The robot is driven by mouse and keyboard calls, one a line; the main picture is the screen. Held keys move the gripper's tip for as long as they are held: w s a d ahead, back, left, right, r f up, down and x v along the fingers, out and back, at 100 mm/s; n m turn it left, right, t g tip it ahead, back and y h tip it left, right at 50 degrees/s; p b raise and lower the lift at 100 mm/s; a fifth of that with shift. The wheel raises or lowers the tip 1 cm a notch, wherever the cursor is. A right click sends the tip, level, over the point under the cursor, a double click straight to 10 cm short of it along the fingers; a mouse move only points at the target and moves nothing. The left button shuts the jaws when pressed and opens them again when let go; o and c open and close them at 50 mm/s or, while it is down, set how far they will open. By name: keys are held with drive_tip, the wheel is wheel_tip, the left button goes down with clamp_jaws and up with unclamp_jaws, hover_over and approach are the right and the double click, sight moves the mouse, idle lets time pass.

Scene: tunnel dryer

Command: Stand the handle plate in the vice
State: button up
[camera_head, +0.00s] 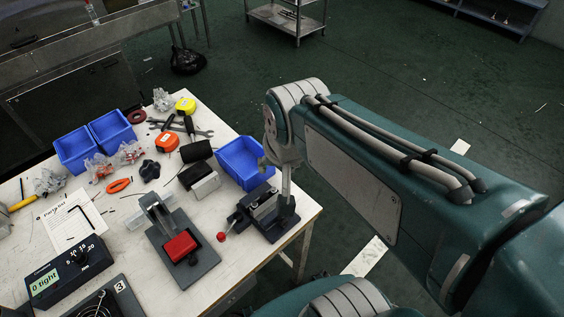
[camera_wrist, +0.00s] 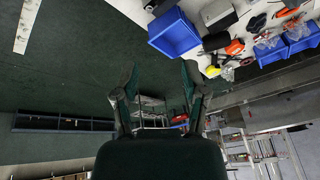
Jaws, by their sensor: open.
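The vice (camera_head: 264,212) is dark, with a red-tipped lever, and stands near the table's right edge. What looks like the handle plate, a pale metal plate (camera_head: 206,187) with a dark part behind it, stands left of the vice. It seems to show in the wrist view (camera_wrist: 216,13) at the top edge. My gripper (camera_wrist: 158,88) is open and empty, with its two fingers spread over the floor and distant shelving. The vice does not clearly show in the wrist view.
A blue bin (camera_head: 245,163) stands right behind the vice. A clamp with a red block (camera_head: 180,246) stands left of the vice. A black block (camera_head: 197,152), tape measures and tools clutter the table (camera_head: 130,236). A tester box (camera_head: 68,275) is at front left.

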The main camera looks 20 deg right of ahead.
drive_tip(key=s+n, duration=0.1)
drive_tip(key=s+r+n+t, duration=0.1)
drive_tip(key=s, duration=0.1)
drive_tip(key=s+r+n, duration=0.1)
drive_tip(key=n, duration=0.1)
drive_tip(key=shift+s+r+t, duration=0.15)
drive_tip(key=shift+s+t, duration=0.1)
drive_tip(key=shift+t, duration=0.05)
idle(0.9)
